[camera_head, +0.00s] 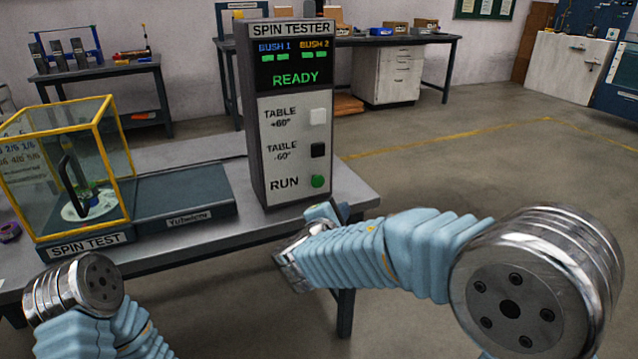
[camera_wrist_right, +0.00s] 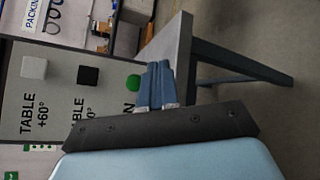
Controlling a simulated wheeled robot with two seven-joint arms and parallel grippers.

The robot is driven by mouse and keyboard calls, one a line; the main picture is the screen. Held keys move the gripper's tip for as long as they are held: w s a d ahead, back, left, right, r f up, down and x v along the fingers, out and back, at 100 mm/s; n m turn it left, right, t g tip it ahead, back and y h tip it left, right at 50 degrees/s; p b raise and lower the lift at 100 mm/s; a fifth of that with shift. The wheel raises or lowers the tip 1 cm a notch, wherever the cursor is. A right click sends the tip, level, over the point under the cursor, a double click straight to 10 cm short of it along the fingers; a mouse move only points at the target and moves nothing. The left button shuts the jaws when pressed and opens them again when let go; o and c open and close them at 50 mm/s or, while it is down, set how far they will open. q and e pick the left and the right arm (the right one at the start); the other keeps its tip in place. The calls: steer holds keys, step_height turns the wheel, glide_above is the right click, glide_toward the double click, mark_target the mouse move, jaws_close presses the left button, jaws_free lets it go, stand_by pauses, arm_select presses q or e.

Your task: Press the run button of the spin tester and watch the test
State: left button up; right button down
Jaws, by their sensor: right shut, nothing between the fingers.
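The spin tester (camera_head: 285,110) is a tall grey panel box on the table. Its screen (camera_head: 292,64) reads READY, with BUSH 1 and BUSH 2 above green marks. The round green run button (camera_head: 317,181) is at the lower right of its panel. In the right wrist view the run button (camera_wrist_right: 133,82) is partly hidden behind the fingers. My right gripper (camera_head: 325,210) is just below the button in the head view, its blue fingers (camera_wrist_right: 156,84) shut and empty. I cannot tell whether they touch it. My left arm shows at bottom left, its gripper out of view.
A white button (camera_head: 318,117) and a black button (camera_head: 317,150) sit above the run button. Left of the tester stands a yellow-framed clear guard (camera_head: 115,150) around a white round table (camera_head: 90,208) with a dark curved tube. Benches stand behind.

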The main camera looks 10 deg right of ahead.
mark_target(318, 181)
steer(key=w+a+p, duration=0.2)
steer(key=w+p, duration=0.1)
steer(key=w, duration=0.5)
steer(key=shift+w+a, duration=0.2)
steer(key=shift+a, duration=0.15)
stand_by(1.8)
steer(key=shift+w+a, duration=0.15)
steer(key=shift+w, duration=0.2)
